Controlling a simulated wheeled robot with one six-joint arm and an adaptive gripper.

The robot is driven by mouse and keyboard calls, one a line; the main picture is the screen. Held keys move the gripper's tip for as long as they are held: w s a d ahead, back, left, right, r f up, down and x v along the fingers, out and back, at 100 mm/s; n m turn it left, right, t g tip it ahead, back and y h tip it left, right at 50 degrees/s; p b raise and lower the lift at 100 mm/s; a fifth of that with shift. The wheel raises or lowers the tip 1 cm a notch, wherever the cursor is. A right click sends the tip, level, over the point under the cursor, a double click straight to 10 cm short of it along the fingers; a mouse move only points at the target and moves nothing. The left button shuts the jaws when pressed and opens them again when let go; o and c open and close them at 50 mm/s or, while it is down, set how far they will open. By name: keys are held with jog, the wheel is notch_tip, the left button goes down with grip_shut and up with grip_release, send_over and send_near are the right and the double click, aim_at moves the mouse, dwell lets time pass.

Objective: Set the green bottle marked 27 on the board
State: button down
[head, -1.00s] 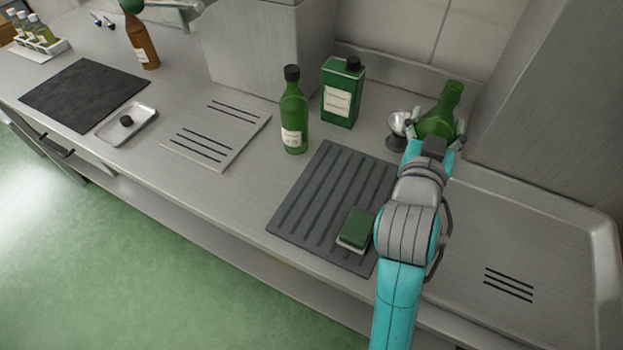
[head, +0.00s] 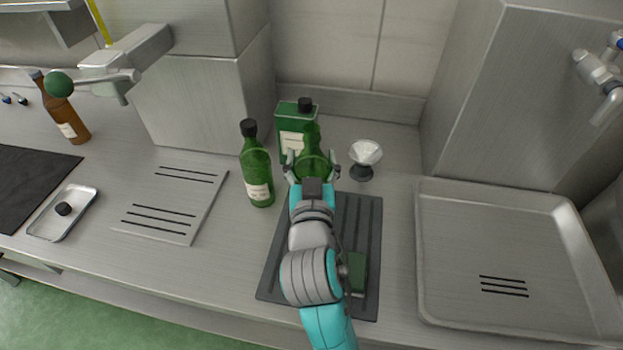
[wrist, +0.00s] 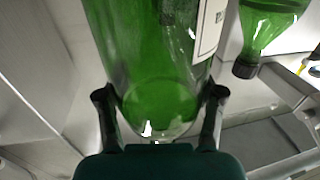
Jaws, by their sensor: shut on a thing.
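A flat black slab (head: 35,180), perhaps the board, lies on the counter at far left.
A grey slotted plate (head: 180,190) lies left of the mat. A small tray (head: 62,225) with a black knob sits by the slab. A green block (head: 355,275) lies on the mat. A brown bottle (head: 70,120) stands behind the slab.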

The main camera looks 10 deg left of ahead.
jog(key=shift+d+f, duration=0.1)
jog(key=shift+f, duration=1.95)
jog(key=shift+c, duration=0.8)
grip_release()
jog(key=s+d, duration=0.2)
jog(key=s, duration=1)
